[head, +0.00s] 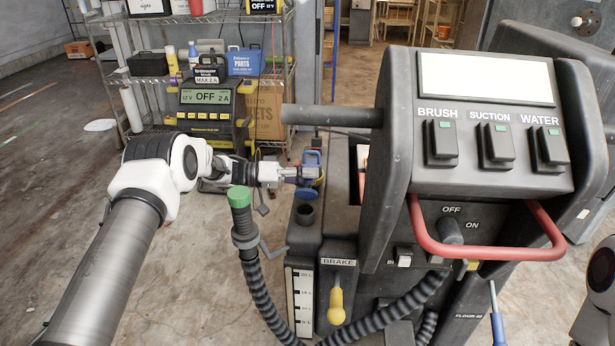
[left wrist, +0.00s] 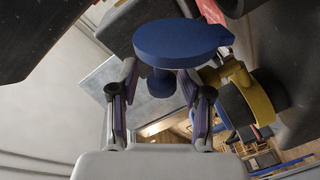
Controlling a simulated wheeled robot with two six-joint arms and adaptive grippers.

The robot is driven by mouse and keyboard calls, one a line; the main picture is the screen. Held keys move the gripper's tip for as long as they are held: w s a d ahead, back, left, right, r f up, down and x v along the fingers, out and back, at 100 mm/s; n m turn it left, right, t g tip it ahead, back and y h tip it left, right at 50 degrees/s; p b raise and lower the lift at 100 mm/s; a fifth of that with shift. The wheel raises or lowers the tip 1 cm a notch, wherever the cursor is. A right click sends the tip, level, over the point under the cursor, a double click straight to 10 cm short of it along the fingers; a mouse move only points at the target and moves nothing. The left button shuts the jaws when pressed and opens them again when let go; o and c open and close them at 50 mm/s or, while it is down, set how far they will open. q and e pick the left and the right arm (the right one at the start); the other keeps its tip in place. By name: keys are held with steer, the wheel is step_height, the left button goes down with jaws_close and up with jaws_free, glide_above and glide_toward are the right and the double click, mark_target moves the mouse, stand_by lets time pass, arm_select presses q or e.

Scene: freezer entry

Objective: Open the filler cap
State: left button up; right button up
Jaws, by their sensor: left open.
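The blue filler cap (head: 311,160) shows at the left side of the dark cleaning machine in the head view. In the left wrist view it is a blue disc (left wrist: 182,43) with a short blue stem below it. My left gripper (head: 301,177) is open at the cap. In the left wrist view its fingers (left wrist: 158,78) stand on either side of the stem, with a gap at least on the left. I cannot tell whether either finger touches it. My right gripper is not in view; only part of my right arm shows at the lower right.
A green-topped ribbed hose (head: 239,197) stands just below my left wrist. A dark round socket (head: 306,213) lies beside it on the machine. A thick grey bar (head: 332,115) sticks out above the gripper. A yellow-black charger (head: 211,110) and wire shelf (head: 150,75) stand behind.

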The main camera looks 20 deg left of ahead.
arm_select(q)
steer(key=shift+f, duration=0.15)
steer(key=v, duration=0.8)
